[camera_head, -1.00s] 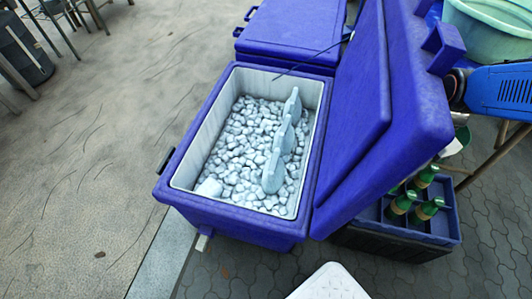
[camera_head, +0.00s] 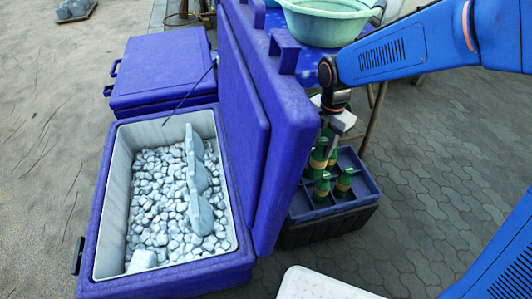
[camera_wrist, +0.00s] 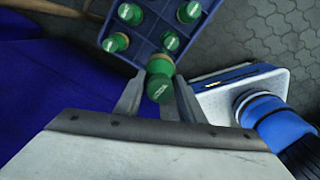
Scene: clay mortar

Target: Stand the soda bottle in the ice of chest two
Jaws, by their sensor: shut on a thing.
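My gripper (camera_head: 336,122) is above the bottle crate, right of the raised lid. In the wrist view its fingers (camera_wrist: 158,98) are shut on a green soda bottle (camera_wrist: 160,66), cap toward the camera. In the head view this bottle (camera_head: 318,160) hangs below the fingers, partly hidden; I cannot tell whether its base is clear of the crate. The open blue chest (camera_head: 90,235) has a white liner filled with ice (camera_head: 155,205). Pale blue fin-like pieces (camera_head: 198,205) stand in the ice along the right side. I see no number on the chest.
The crate (camera_head: 356,200) holds several other green bottles (camera_head: 343,182) in compartments. The open lid (camera_head: 275,150) stands tall between crate and ice. A closed blue chest (camera_head: 160,65) is behind. A green basin (camera_head: 330,20) sits at the back. The ice's left part is clear.

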